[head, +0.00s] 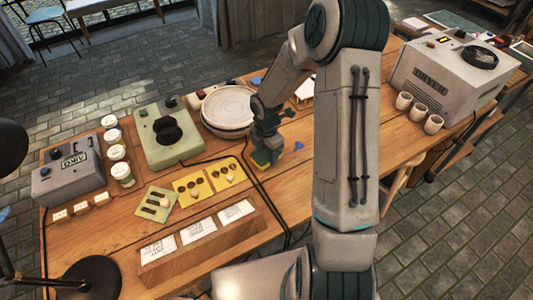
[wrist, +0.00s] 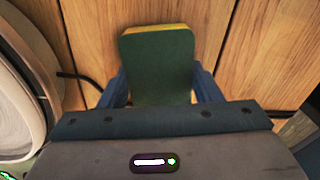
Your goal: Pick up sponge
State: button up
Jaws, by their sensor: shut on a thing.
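The sponge (wrist: 157,62) has a dark green face and a yellow edge. In the wrist view it sits between the two blue fingers of my gripper (wrist: 160,88), which are shut on its sides. In the head view my gripper (head: 265,152) is low over the wooden table, right of the yellow cards, and a green and yellow bit of the sponge (head: 261,159) shows beneath it. I cannot tell whether the sponge touches the table.
A stack of pale plates (head: 228,108) stands close behind and left of my gripper. Yellow cards (head: 193,187) and a wooden holder with white labels (head: 200,238) lie left and in front. A dryer box (head: 445,75) and several cups (head: 418,112) stand at the right. A black cable runs near the gripper.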

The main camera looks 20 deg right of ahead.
jog(key=r, duration=0.1)
jog(key=d+r, duration=0.1)
jog(key=r, duration=0.2)
jog(key=shift+s+d+r, duration=0.1)
jog(key=shift+s+d, duration=0.05)
jog(key=shift+s, duration=0.15)
jog(key=s+d+r, duration=0.5)
jog(key=d+r, duration=0.1)
jog(key=d, duration=0.2)
jog(key=shift+s+d+p, duration=0.2)
jog(key=shift+d+p, duration=0.2)
jog(key=shift+o, duration=0.7)
jog(key=shift+c, duration=0.4)
